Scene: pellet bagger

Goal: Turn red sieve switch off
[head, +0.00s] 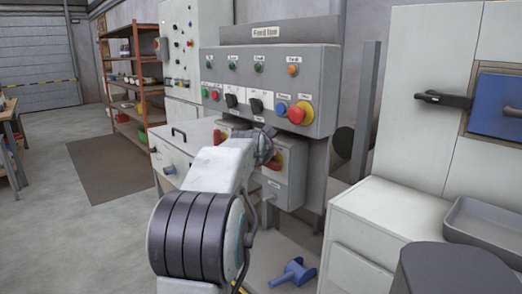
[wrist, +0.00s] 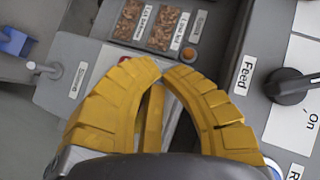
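In the head view, a red switch handle (head: 273,163) on a yellow plate shows on the small grey box below the main panel, partly hidden behind my gripper. Another red knob (head: 219,137) shows to its left, also partly covered by my arm. I cannot read a sieve label on either. My gripper (head: 268,153) is in front of the lower box; contact cannot be told. In the wrist view, the yellow fingers of my gripper (wrist: 160,70) meet at their tips, with nothing seen between them.
The grey control panel (head: 268,85) carries several buttons, black rotary switches and a red stop button (head: 299,113). In the wrist view, a black Feed switch (wrist: 291,86) is at right and pellet sample windows (wrist: 165,28) are ahead. A white cabinet (head: 385,225) stands at right.

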